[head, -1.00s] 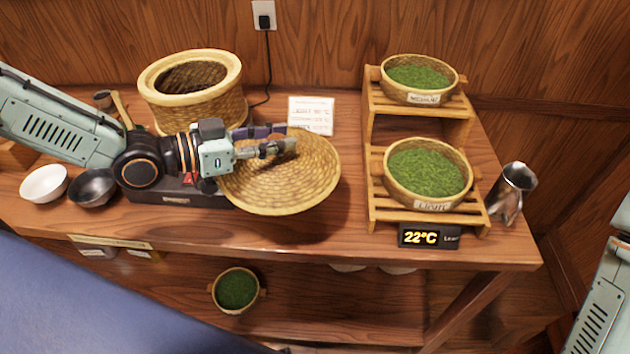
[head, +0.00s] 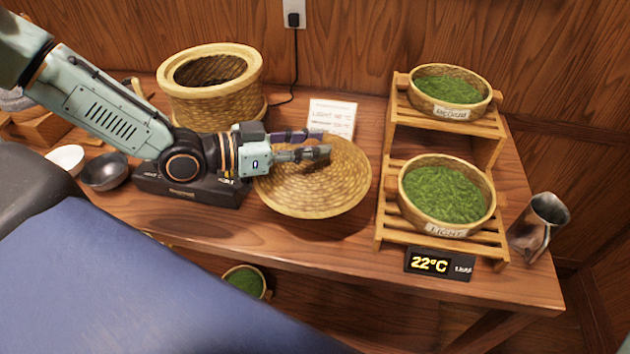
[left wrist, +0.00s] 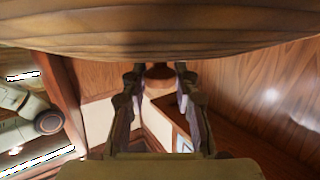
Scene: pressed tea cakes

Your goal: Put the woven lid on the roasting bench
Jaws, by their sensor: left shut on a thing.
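The woven lid (head: 312,196), a round shallow straw-coloured disc, is over the middle of the roasting bench (head: 318,240), between the round basket and the tea stand. My left gripper (head: 322,147) is shut on the lid. In the left wrist view the lid (left wrist: 160,30) fills the top, and its brown knob (left wrist: 160,76) sits between the two fingers (left wrist: 157,100). A shadow lies below the lid's right side; I cannot tell whether its rim touches the bench. My right gripper is not in view.
The open woven basket (head: 170,98) stands behind on the left. A wooden stand (head: 392,190) with two bowls of green tea is close on the right. A small sign (head: 332,116) is behind the lid, a dark box (head: 190,188) to its left. The bench front is clear.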

